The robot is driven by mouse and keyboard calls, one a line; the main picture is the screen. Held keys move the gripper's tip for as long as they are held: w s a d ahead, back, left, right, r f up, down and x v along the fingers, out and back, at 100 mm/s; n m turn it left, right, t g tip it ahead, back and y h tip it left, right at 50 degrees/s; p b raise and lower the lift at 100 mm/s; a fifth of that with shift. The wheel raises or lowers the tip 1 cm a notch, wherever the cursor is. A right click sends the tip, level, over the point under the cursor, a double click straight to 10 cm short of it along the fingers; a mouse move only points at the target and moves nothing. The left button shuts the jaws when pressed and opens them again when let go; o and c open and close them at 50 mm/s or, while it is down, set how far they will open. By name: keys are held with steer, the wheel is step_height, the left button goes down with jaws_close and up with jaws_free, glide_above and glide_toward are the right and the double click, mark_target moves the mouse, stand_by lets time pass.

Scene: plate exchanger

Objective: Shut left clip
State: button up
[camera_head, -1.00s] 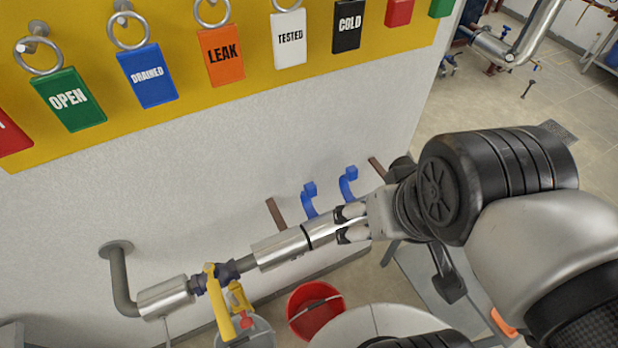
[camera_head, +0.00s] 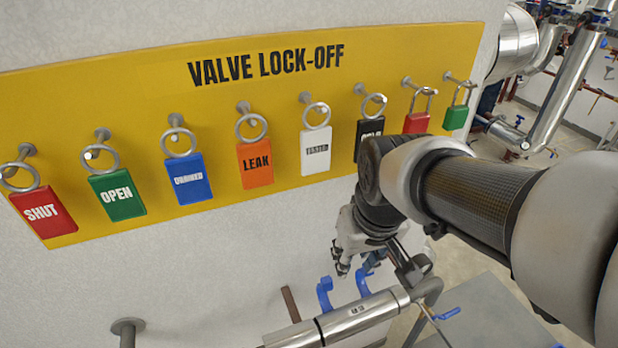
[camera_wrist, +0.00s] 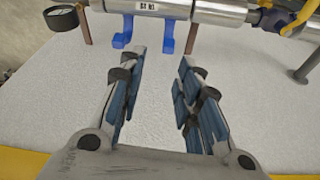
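Two blue clips stand up behind the silver pipe section (camera_head: 362,314), against the wall. In the head view the left clip (camera_head: 325,293) is clear of my arm, and its curved part rises above the pipe rather than lying over it. The right clip (camera_head: 362,286) is partly behind my gripper (camera_head: 342,268). The wrist view is turned around, so the left clip (camera_wrist: 167,38) shows on the right there and the other clip (camera_wrist: 122,32) on the left. My gripper (camera_wrist: 158,60) is open and empty, above the pipe and apart from both clips.
A yellow lock-off board (camera_head: 235,62) with hanging coloured tags spans the wall above; my arm passes in front of its right end. A brown bracket (camera_head: 290,304) stands left of the clips. A yellow-handled valve (camera_wrist: 300,18) and round gauge (camera_wrist: 61,18) flank the pipe.

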steer(key=shift+n+g, duration=0.6)
steer(key=shift+n, duration=0.2)
steer(key=w+a+f, duration=0.1)
steer(key=w, duration=0.1)
steer(key=w+a+f+p, duration=0.1)
steer(key=w+a+f, duration=0.1)
steer(key=w, duration=0.1)
steer(key=w+a+f+p, duration=0.1)
steer(key=w+f, duration=0.1)
steer(key=w, duration=0.1)
steer(key=shift+w+a, duration=0.15)
jaws_close()
steer(key=shift+w+a+f, duration=0.1)
steer(key=shift+w+f, duration=0.15)
steer(key=shift+f, duration=0.05)
